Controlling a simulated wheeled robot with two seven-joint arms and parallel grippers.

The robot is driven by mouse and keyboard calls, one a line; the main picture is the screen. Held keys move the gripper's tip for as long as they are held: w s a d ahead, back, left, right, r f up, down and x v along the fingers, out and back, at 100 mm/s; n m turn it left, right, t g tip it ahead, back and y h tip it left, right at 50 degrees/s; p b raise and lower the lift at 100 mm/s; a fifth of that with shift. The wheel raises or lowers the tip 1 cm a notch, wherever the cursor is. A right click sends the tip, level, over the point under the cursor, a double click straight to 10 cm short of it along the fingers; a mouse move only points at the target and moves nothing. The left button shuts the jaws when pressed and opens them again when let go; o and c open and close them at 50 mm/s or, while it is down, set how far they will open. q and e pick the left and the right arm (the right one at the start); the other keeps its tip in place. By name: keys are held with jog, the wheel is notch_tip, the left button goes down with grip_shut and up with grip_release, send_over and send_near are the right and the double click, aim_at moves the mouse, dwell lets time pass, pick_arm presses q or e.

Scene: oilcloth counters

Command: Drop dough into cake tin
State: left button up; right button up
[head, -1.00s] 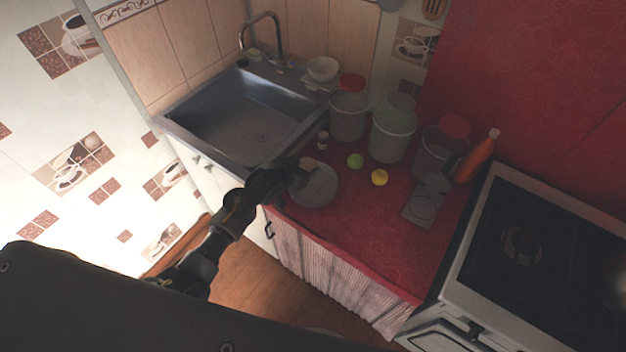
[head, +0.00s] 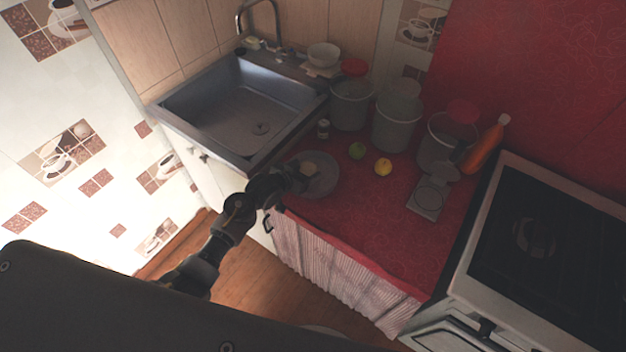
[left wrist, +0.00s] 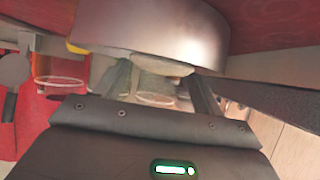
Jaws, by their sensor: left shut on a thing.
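The cake tin (head: 327,183) is a round grey tin near the front left of the red counter. It also shows as a curved metal wall across the top of the left wrist view (left wrist: 150,30). My left gripper (head: 304,177) is at the tin's left side and overlaps it in the head view. It is shut on a small pale lump of dough (head: 311,168), seen against the tin's inside. The dough also shows between the fingers in the left wrist view (left wrist: 158,66), partly hidden by the tin wall. My right gripper is not in view.
A sink (head: 240,110) lies to the left. A small jar (head: 323,128), a green fruit (head: 357,151) and a yellow fruit (head: 383,167) stand behind the tin. Grey canisters (head: 396,125), a scale (head: 428,198) and an orange bottle (head: 486,146) are farther right. The front middle counter is clear.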

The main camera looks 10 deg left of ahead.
pick_arm(q)
jog(key=o, duration=1.2)
jog(key=v, duration=1)
jog(key=shift+s+a+r+b, duration=0.1)
jog(key=shift+s+r+b, duration=0.05)
jog(key=shift+s+b, duration=0.2)
